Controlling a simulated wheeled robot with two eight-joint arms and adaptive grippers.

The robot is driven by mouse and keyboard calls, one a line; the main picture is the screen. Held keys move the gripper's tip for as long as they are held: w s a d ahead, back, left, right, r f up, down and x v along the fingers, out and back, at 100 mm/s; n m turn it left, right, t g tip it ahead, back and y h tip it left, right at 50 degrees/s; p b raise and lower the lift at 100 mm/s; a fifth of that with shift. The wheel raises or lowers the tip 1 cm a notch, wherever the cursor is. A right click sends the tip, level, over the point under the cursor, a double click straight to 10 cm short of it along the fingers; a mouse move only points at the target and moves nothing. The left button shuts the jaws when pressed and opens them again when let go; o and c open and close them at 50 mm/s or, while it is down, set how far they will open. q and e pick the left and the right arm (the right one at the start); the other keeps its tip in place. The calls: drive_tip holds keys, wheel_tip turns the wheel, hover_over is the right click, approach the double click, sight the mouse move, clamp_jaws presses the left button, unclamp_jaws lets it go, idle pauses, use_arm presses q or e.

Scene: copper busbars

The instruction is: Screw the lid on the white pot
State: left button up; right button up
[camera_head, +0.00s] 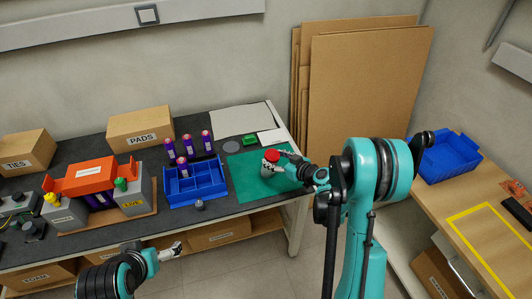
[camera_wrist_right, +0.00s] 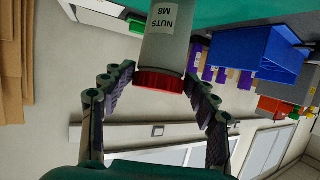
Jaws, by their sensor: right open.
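The white pot (camera_head: 270,169) stands upright on a green mat (camera_head: 255,183) at the table's right end. Its red lid (camera_head: 273,155) sits on top; how tightly it is screwed I cannot tell. In the right wrist view the pot (camera_wrist_right: 167,47), labelled "NUTS M8", appears upside down with the red lid (camera_wrist_right: 160,82) towards my gripper. My right gripper (camera_head: 288,161) is beside the pot, to its right. Its open fingers (camera_wrist_right: 160,80) lie either side of the lid, with visible gaps. My left gripper (camera_head: 174,248) is low at the table's front edge, away from the pot; its jaw state is unclear.
A small grey object (camera_head: 199,205) lies in front. A green piece (camera_head: 249,140) and white card (camera_head: 271,136) lie behind the mat. Cardboard sheets (camera_head: 360,90) lean behind.

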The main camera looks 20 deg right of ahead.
drive_tip(key=shift+v, duration=1.75)
drive_tip(key=shift+a, duration=0.1)
drive_tip(key=shift+s+a+r, duration=0.1)
drive_tip(key=shift+a+r, duration=0.1)
drive_tip(key=shift+r, duration=0.05)
drive_tip(key=s+a+r+g, duration=0.2)
drive_tip(key=s+a+r, duration=0.2)
drive_tip(key=s+r, duration=0.1)
drive_tip(key=s+a+r+m+g+h, duration=0.1)
drive_tip(key=s+r+m+h, duration=0.1)
drive_tip(key=s, duration=0.9)
drive_tip(key=s+r+m+g+h, duration=0.2)
drive_tip(key=s+h, duration=0.1)
drive_tip(key=s, duration=0.8)
drive_tip(key=shift+s+a+m+h, duration=0.3)
drive_tip(key=shift+s+a+m, duration=0.05)
drive_tip(key=shift+m, duration=0.05)
